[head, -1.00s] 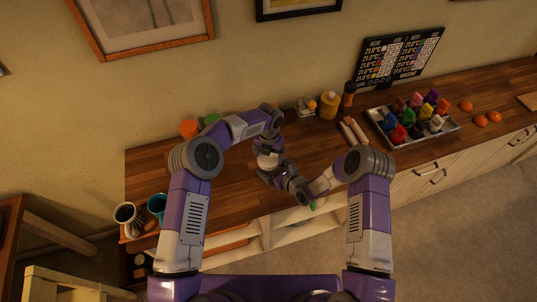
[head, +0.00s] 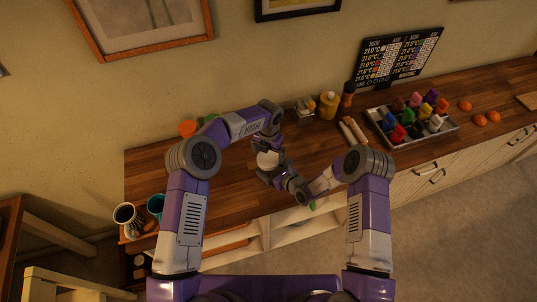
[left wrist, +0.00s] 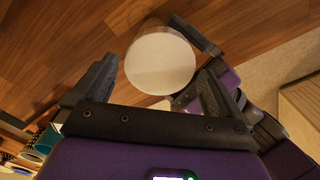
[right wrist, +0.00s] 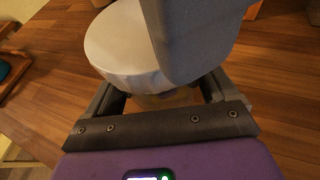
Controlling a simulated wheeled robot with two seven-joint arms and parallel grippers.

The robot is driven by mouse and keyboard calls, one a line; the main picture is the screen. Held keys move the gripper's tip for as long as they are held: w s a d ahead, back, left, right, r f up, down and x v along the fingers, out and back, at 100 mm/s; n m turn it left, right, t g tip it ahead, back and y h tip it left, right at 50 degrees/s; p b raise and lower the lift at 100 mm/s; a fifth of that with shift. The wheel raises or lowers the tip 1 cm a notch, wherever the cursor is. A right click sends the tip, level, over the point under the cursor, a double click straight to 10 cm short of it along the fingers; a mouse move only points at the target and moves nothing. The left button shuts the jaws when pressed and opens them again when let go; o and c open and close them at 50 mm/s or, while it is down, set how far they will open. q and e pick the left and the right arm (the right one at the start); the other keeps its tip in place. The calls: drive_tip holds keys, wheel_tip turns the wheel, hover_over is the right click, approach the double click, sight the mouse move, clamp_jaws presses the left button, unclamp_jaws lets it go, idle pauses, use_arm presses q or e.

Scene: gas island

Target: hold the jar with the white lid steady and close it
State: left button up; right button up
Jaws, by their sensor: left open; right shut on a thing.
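The jar's round white lid (head: 267,160) sits on top of the jar, near the counter's front edge in the head view. In the left wrist view the lid (left wrist: 160,63) shows from above, between the open fingers of my left gripper (left wrist: 160,75). In the right wrist view the lid (right wrist: 118,48) is partly hidden by a grey finger of my left gripper (right wrist: 200,40). The jar's body (right wrist: 168,98) shows just under the lid, between the fingers of my right gripper (right wrist: 160,100), which is shut on it. Most of the body is hidden.
The wooden counter (head: 230,180) is clear left of the jar. A yellow jar (head: 328,105) and a tray (head: 452,128) of coloured items stand to the right.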

use_arm(q)
wheel_tip(320, 180, up, 3)
drive_tip(key=shift+f, duration=0.1)
idle(0.3)
